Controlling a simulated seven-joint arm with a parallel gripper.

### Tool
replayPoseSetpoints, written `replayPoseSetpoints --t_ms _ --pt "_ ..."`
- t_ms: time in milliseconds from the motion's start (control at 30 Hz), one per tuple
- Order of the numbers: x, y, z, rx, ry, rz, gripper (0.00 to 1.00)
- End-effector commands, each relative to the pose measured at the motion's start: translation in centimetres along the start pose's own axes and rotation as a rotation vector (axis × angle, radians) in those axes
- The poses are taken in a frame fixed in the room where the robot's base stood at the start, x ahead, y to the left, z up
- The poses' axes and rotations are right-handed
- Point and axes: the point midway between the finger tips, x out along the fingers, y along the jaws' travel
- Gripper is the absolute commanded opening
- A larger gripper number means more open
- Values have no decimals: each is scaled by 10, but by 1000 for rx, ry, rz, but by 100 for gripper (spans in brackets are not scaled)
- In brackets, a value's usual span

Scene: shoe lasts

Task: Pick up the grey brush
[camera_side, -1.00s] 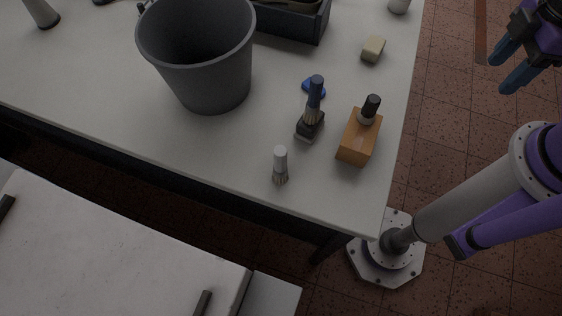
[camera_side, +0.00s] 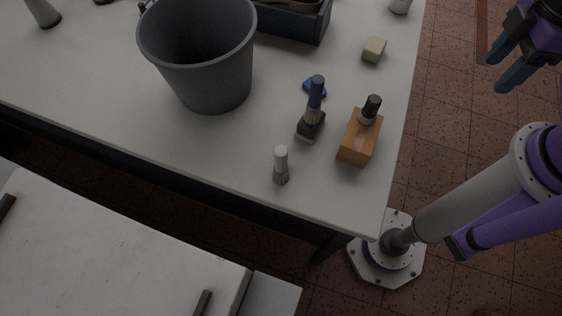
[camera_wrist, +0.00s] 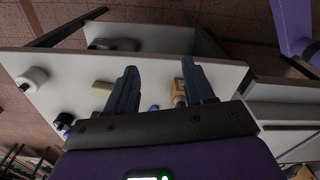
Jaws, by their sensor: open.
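The grey brush (camera_side: 281,164) stands upright, bristles down, near the front edge of the white table in the side view. Its handle is pale grey. I cannot make it out in the wrist view. A second brush (camera_side: 315,92) with a dark blue-grey handle stands upright at a small black block (camera_side: 310,128), behind and to the right. My gripper (camera_side: 496,75) is open and empty at the upper right of the side view, off the table's right side and well apart from both brushes. Its two spread fingers also show in the wrist view (camera_wrist: 160,64).
An orange-brown wooden block (camera_side: 358,142) with a black-topped item (camera_side: 370,108) stands right of the brushes. A small blue object (camera_side: 309,84), a beige block (camera_side: 374,49), a large grey bucket (camera_side: 205,75) and a dark tray (camera_side: 312,27) are further back. The table left of the grey brush is clear.

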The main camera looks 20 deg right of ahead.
Motion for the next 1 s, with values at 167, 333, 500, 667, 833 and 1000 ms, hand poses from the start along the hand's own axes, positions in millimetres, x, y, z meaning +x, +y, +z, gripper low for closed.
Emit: replayPoseSetpoints --t_ms 167,333,500,667,833,1000 --pt "-9 1 -48 180 -4 0 53" --pt "-18 -5 -106 417 -8 2 53" --pt "-25 -18 -163 653 -12 4 53" --pt "-30 -37 -214 878 -15 8 53" --pt "-33 -64 -264 1114 -18 13 53" --pt "-35 -95 -308 1346 -20 19 53"
